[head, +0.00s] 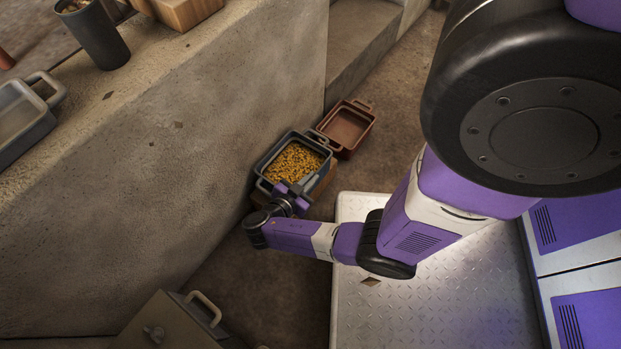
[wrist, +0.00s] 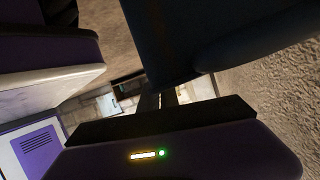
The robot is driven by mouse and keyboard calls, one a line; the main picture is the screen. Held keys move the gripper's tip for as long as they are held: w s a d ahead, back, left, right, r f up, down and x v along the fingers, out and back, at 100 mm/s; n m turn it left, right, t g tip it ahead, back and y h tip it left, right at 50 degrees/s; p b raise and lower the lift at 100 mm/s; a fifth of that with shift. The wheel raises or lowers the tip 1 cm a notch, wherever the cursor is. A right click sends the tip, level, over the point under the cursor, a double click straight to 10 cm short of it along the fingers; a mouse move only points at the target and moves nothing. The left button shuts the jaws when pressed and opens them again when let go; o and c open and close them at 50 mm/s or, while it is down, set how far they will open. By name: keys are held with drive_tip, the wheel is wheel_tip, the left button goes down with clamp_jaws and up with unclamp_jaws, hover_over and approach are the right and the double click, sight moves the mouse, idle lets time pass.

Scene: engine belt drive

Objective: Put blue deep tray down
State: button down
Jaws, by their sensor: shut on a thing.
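The blue deep tray (head: 271,156) is dark blue-grey and filled with small yellow-orange pieces. In the head view it sits low beside the concrete wall, looking about level. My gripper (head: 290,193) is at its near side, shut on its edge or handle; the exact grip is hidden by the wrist. In the wrist view the tray's dark side (wrist: 185,35) fills the upper middle, close in front of my gripper (wrist: 165,98). A brown wooden surface (head: 323,181) shows under or beside the tray; I cannot tell whether they touch.
A reddish-brown empty tray (head: 347,127) stands just behind, to the right. The concrete wall (head: 190,160) rises close on the left. On its ledge are a grey-blue tray (head: 22,118) and a dark cup (head: 93,35). A metal box with a handle (head: 175,322) stands at the bottom left.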

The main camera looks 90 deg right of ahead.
drive_tip(key=shift+f+b, duration=1.05)
drive_tip(key=shift+f, duration=0.05)
idle(0.5)
drive_tip(key=c, duration=1.5)
unclamp_jaws()
drive_tip(key=shift+r, duration=0.1)
drive_tip(key=shift+c, duration=0.2)
drive_tip(key=shift+w+a+r, duration=0.25)
drive_tip(key=shift+a, duration=0.15)
drive_tip(key=p+v, duration=0.1)
drive_tip(key=v, duration=0.5)
drive_tip(key=shift+a+p, duration=0.35)
drive_tip(key=shift+w, duration=0.15)
